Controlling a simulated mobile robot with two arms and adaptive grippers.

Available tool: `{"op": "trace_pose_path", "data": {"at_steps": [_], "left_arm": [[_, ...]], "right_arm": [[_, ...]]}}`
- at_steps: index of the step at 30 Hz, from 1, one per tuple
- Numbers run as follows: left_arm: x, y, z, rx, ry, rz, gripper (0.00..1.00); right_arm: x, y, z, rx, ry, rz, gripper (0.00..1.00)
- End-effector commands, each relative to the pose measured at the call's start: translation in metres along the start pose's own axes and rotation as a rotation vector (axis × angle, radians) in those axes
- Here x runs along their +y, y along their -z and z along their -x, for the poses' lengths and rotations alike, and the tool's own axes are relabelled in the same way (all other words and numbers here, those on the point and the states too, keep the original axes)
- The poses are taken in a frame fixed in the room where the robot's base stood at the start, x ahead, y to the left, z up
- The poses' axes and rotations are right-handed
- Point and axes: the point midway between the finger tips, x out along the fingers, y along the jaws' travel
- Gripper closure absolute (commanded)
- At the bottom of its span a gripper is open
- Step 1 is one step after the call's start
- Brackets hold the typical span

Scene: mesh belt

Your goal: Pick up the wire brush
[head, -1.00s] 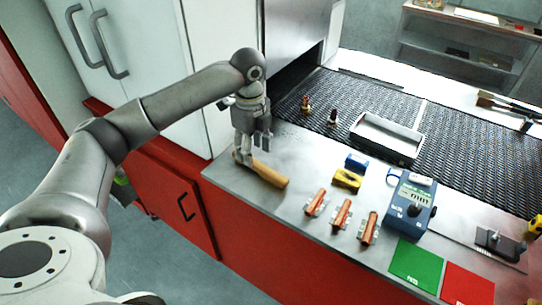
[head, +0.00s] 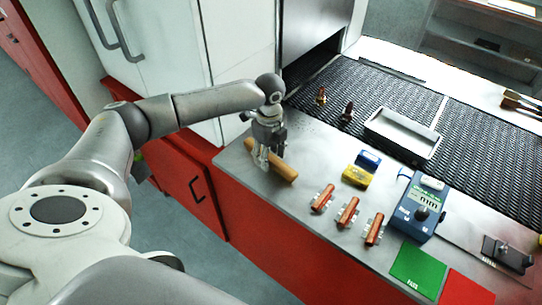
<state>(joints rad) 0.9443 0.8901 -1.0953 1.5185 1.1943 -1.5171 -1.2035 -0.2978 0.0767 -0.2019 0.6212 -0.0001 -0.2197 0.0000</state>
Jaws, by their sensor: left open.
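The wire brush has a tan wooden handle (head: 285,172) and lies on the metal counter near its left front corner. Its other end is largely hidden by my left gripper (head: 262,162). My left gripper points down with its fingers at the left part of the handle, open. I cannot tell whether the fingers touch the brush. My right gripper is not in view.
A blue block (head: 369,160), a yellow block (head: 357,176), several copper-coloured parts (head: 348,212) and a blue meter (head: 422,208) stand to the right. Behind lies the dark mesh belt (head: 365,95) with a metal tray (head: 402,137). A white cabinet (head: 165,60) is close behind my arm.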

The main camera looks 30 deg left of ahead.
Motion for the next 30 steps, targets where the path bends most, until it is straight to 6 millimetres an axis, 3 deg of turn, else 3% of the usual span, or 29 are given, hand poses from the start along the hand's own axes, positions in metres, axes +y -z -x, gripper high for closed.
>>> {"op": "trace_pose_path", "data": {"at_steps": [3, 10, 22, 30], "left_arm": [[0.001, 0.0, -0.01, 0.0, -0.001, 0.0, 0.5], [0.0, 0.0, -0.012, 0.0, 0.0, 0.0, 0.5], [0.0, 0.0, -0.011, 0.0, 0.0, 0.0, 1.0], [0.0, 0.0, -0.01, 0.0, 0.001, 0.0, 1.0]], "right_arm": [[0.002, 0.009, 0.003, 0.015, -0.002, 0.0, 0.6], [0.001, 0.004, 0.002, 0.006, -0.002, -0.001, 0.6], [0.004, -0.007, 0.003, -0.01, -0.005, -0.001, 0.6], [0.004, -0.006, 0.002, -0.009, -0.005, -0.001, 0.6]]}}
